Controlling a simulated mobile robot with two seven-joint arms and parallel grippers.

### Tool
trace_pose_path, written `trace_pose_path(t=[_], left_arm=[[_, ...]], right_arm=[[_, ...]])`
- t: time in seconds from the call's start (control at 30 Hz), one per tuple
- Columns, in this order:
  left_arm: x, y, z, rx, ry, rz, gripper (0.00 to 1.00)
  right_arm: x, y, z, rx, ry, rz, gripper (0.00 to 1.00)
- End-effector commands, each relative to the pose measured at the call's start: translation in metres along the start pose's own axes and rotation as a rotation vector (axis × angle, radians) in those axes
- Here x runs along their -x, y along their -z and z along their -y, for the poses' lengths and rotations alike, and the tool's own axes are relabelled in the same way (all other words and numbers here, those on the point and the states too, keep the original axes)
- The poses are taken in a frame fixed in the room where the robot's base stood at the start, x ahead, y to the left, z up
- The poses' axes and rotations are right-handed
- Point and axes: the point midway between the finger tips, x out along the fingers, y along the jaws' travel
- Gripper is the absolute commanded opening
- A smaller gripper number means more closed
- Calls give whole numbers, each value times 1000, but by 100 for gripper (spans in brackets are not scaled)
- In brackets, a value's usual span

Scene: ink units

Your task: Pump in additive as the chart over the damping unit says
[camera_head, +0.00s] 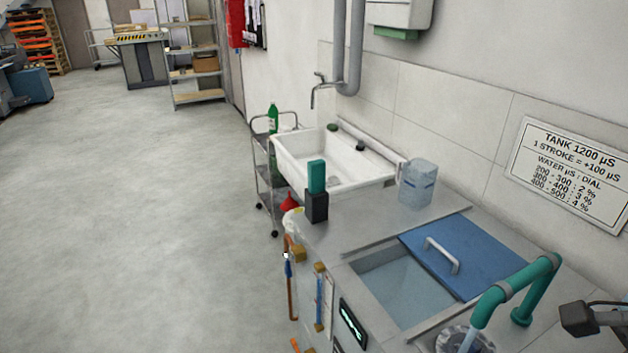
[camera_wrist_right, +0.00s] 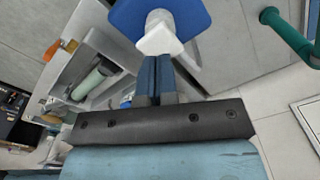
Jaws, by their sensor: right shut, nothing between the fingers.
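The chart (camera_head: 572,172) on the wall at right reads TANK 1200 µS, 1 STROKE = +100 µS, then WATER µS / DIAL: 200-300: 2 %, 300-400: 3 %, 400-500: 4 %. Below it stands the damping unit, with an open tank (camera_head: 397,283) of liquid and a blue lid (camera_head: 458,255) with a grey handle. A lit display (camera_head: 352,324) on its front is too small to read. My right gripper (camera_wrist_right: 157,64) is shut and empty in the right wrist view, pointing at a white part on a blue body (camera_wrist_right: 158,32); contact is unclear. My left gripper is not in view.
A teal pipe (camera_head: 530,285) pours liquid at the lower right. A black holder with a teal block (camera_head: 316,178) and a clear container (camera_head: 417,186) stand on the counter. A white sink (camera_head: 330,165) and trolley are behind. The floor (camera_head: 140,210) at left is clear.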

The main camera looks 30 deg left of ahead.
Motion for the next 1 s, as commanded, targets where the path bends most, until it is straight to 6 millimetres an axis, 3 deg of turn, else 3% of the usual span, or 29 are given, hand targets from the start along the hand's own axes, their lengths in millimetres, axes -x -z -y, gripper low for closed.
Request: trace_pose_path(t=[0.23, 0.4, 1.0], left_arm=[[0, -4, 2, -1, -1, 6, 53], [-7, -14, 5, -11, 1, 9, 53], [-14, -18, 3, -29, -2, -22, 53]], right_arm=[[0, 0, 0, 0, 0, 0, 0], [-10, 0, 0, 0, 0, 0, 0], [-34, 0, 0, 0, 0, 1, 0]])
